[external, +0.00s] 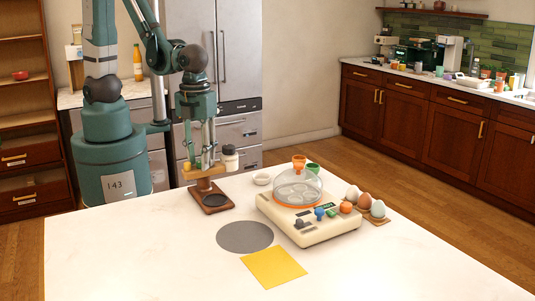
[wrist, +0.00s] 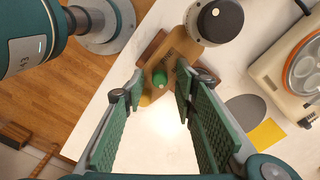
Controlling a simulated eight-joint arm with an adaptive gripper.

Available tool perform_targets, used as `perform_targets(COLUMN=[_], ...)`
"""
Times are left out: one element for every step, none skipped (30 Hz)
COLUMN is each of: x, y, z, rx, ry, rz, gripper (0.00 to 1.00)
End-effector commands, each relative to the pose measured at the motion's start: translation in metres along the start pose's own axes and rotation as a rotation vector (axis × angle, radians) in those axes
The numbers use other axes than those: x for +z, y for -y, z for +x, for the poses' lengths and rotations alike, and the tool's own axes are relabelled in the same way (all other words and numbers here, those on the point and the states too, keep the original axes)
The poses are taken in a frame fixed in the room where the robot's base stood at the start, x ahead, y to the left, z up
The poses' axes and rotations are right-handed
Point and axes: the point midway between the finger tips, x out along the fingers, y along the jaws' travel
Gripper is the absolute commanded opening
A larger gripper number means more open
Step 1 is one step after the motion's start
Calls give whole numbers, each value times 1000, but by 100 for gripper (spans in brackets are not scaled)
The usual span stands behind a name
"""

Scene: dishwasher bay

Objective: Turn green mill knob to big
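The green mill knob (wrist: 160,77) shows in the wrist view on top of a wooden mill (wrist: 181,45). In the external view the mill's wooden base (external: 205,187) stands near the table's back left edge, and I cannot make out the green knob there. My gripper (wrist: 158,90) is open and points down over the mill. In the wrist view its two green padded fingers lie on either side of the knob with gaps. Whether they touch it or are level with it I cannot tell. In the external view my gripper (external: 203,163) is just above the base.
A white jar with a dark cap (wrist: 220,19) stands close beside the mill; it also shows in the external view (external: 230,158). A cream egg cooker (external: 313,225), a grey disc (external: 245,237), a yellow sheet (external: 273,267) and eggs (external: 364,202) are to the right. The front table is clear.

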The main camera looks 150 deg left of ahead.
Motion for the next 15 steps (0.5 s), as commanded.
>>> perform_targets(x=[0, 0, 0, 0, 0, 0, 0, 0, 0, 0, 0, 0, 0, 0, 0], y=[0, 0, 0, 0, 0, 0, 0, 0, 0, 0, 0, 0, 0, 0, 0], z=[-1, -1, -1, -1, -1, -1, -3, -5, -8, -10, -12, -16, -18, -21, -24], rx=[0, 0, 0, 0, 0, 0, 0, 0, 0, 0, 0, 0, 0, 0, 0], ry=[0, 0, 0, 0, 0, 0, 0, 0, 0, 0, 0, 0, 0, 0, 0], rz=[26, 44, 66, 83, 99, 121, 127, 124, 123, 123, 123, 122, 122, 122, 122], gripper=[29, 29, 29, 29, 29, 29, 29, 29, 29, 29, 29, 29, 29, 29, 29])
